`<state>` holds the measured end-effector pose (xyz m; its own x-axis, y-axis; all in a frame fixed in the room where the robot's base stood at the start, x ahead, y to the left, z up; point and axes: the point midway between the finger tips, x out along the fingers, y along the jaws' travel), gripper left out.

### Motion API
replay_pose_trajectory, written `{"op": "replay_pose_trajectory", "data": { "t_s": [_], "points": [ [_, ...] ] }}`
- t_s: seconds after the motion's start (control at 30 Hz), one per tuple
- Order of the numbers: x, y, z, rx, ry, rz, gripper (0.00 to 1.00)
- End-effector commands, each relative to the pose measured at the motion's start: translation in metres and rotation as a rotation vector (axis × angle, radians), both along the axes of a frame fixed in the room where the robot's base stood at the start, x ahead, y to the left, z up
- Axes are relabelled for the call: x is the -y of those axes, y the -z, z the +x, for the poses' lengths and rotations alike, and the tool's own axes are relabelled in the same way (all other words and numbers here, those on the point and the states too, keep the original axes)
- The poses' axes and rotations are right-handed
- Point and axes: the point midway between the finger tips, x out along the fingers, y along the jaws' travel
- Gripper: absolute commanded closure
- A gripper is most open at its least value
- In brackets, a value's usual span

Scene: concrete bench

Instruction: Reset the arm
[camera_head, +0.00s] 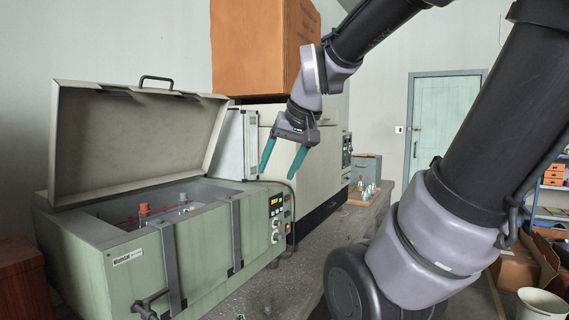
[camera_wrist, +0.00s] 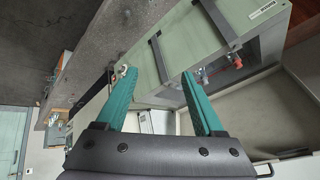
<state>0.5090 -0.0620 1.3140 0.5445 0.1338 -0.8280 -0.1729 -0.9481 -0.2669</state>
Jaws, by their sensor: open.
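My gripper (camera_head: 284,158) hangs in the air above the right end of the green water bath (camera_head: 150,262), in front of the beige cabinet. Its two teal fingers are apart with nothing between them. In the wrist view my gripper (camera_wrist: 160,88) also shows open and empty, with the green bath (camera_wrist: 190,32) beyond the fingertips. The arm is bent, coming in from the upper right of the head view.
The bath's lid (camera_head: 135,135) stands open, with red-capped items (camera_head: 144,209) inside. A beige cabinet (camera_head: 318,165) carries an orange box (camera_head: 262,48). A tray of small bottles (camera_head: 364,194) stands on the concrete bench (camera_head: 338,234). Cardboard boxes (camera_head: 512,264) are at right.

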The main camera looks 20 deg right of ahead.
Motion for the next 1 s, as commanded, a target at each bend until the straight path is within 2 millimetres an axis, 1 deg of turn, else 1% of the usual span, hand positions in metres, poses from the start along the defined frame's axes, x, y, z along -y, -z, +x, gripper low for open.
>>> {"op": "replay_pose_trajectory", "data": {
  "t_s": [0.03,0.1,0.23,1.0],
  "points": [
    [-0.002,-0.006,-0.014,0.013,0.019,0.026,0.30],
    [-0.004,-0.010,-0.027,0.018,0.047,0.058,0.30],
    [-0.005,-0.013,-0.040,0.020,0.073,0.090,0.30],
    [-0.005,-0.013,-0.041,0.020,0.078,0.094,0.30]
  ]
}}
